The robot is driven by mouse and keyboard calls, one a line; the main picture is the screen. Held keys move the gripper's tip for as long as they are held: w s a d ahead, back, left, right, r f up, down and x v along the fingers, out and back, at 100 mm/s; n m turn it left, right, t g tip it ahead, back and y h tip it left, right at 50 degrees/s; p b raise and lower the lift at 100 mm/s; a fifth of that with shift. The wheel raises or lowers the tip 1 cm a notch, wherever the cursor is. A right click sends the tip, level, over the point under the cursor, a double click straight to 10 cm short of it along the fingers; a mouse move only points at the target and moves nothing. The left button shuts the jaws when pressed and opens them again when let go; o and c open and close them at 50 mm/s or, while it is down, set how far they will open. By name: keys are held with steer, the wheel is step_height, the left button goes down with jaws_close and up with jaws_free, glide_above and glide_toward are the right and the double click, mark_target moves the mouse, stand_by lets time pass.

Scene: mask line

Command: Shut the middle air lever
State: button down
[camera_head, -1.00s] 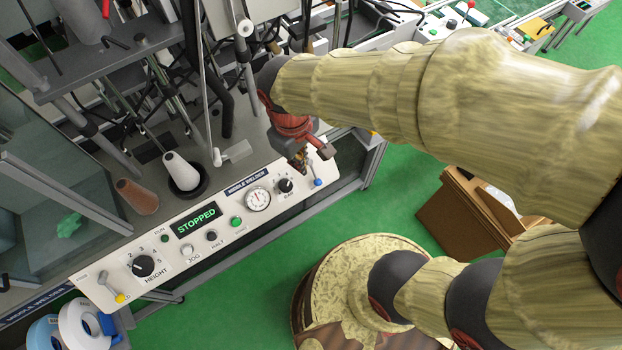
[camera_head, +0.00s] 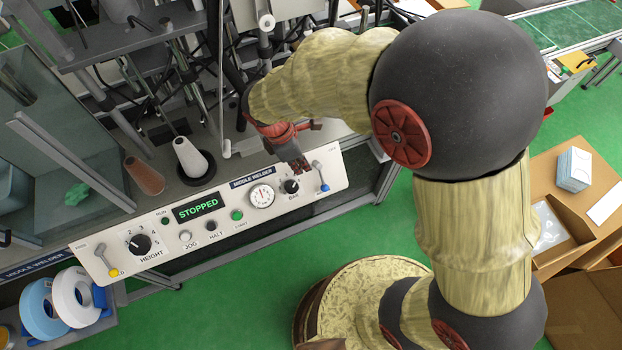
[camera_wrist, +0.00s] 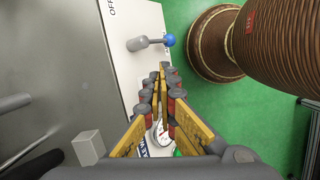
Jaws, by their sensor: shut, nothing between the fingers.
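The Middle Welder panel (camera_head: 215,215) carries a lever with a blue knob (camera_head: 322,178) at its right end. In the wrist view the blue-knobbed lever (camera_wrist: 150,43) lies across the panel, its grey pivot to the left and its knob at the panel's edge; an OFF marking (camera_wrist: 112,8) shows beyond it. My gripper (camera_head: 303,167) is just left of the lever, over the panel near the gauge. In the wrist view my gripper's fingertips (camera_wrist: 163,70) are together and empty, a little short of the lever with a small gap showing.
A second lever with a yellow knob (camera_head: 107,262) is at the panel's left end. A black BAR knob (camera_head: 290,187) and a gauge (camera_head: 262,196) sit close to my gripper. The display (camera_head: 195,207) reads STOPPED. Cardboard boxes (camera_head: 570,220) stand at the right. Green floor lies in front.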

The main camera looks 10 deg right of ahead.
mark_target(321, 175)
steer(key=b+x, duration=0.4)
steer(key=x, duration=0.6)
